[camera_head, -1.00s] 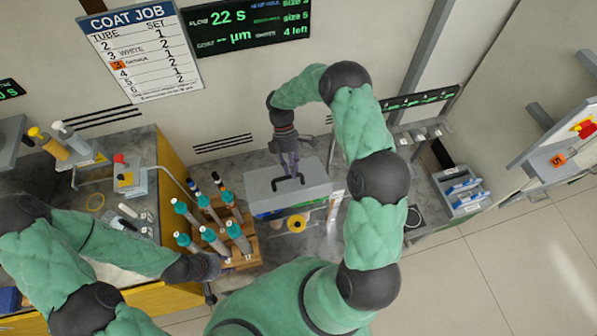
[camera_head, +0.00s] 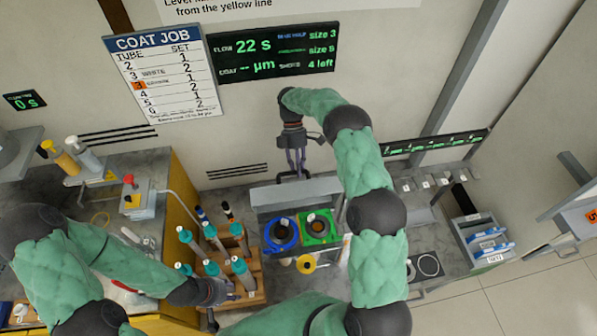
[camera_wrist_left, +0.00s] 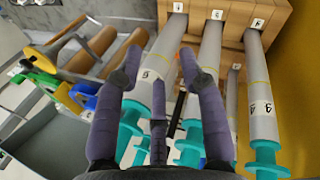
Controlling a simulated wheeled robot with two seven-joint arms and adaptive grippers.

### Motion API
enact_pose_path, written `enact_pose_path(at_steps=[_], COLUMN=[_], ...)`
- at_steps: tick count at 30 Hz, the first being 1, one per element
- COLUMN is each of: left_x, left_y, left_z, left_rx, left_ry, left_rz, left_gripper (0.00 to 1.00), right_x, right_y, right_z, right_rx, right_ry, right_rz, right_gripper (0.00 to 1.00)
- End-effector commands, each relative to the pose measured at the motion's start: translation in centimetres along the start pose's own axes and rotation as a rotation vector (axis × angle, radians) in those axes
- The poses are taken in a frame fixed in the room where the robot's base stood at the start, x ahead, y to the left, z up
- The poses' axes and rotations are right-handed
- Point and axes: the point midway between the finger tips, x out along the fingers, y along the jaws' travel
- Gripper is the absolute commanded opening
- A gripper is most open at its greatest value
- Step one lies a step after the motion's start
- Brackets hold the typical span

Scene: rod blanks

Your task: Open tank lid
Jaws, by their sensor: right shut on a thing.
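The grey tank lid (camera_head: 268,194) stands tilted up at the back of the tank in the head view. My right gripper (camera_head: 296,172) is shut on the lid's dark handle, which its fingers partly hide. Inside the open tank are a blue ring-shaped part (camera_head: 269,235) and a green one (camera_head: 306,239), each with a dark round opening. My left gripper (camera_head: 212,300) is low beside the tube rack. In the left wrist view its fingers (camera_wrist_left: 158,62) are apart, with grey tubes behind them; I see nothing held.
A wooden rack (camera_head: 252,283) holds several grey tubes with teal ends left of the tank. A yellow round part (camera_head: 306,264) sits at the tank's front. A grey bin with blue items (camera_head: 490,246) stands at right. A job board (camera_head: 160,70) hangs behind.

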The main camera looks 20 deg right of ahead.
Motion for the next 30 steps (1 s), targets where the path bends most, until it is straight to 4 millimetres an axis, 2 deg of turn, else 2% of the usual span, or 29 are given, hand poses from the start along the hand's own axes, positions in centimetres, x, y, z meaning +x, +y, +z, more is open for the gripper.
enact_pose_path(at_steps=[1,10,26,27,29,30], left_x=[0.34,0.73,0.76,0.76,0.76,0.75], left_y=[-0.12,-0.26,-0.27,-0.27,-0.27,-0.27], left_z=[-0.01,-0.04,-0.03,-0.03,-0.03,-0.03], left_rx=[0.000,0.000,0.000,0.000,0.000,0.000], left_ry=[0.000,0.000,0.000,0.000,0.000,0.000], left_rz=[0.000,0.000,0.000,0.000,0.000,0.000], left_gripper=[0.40,0.40,0.40,0.40,0.40,0.40], right_x=[1.60,1.63,1.58,1.59,1.52,1.39], right_y=[0.48,0.83,0.90,0.90,0.88,0.87], right_z=[-0.07,-0.04,0.00,-0.01,-0.02,-0.03], right_rx=[-0.002,-0.002,-0.002,-0.002,-0.002,-0.002], right_ry=[-0.004,-0.005,-0.005,-0.005,-0.005,-0.004], right_rz=[-0.035,-0.103,-0.115,-0.115,-0.114,-0.112], right_gripper=[0.00,0.00,0.00,0.35,0.49,0.49])
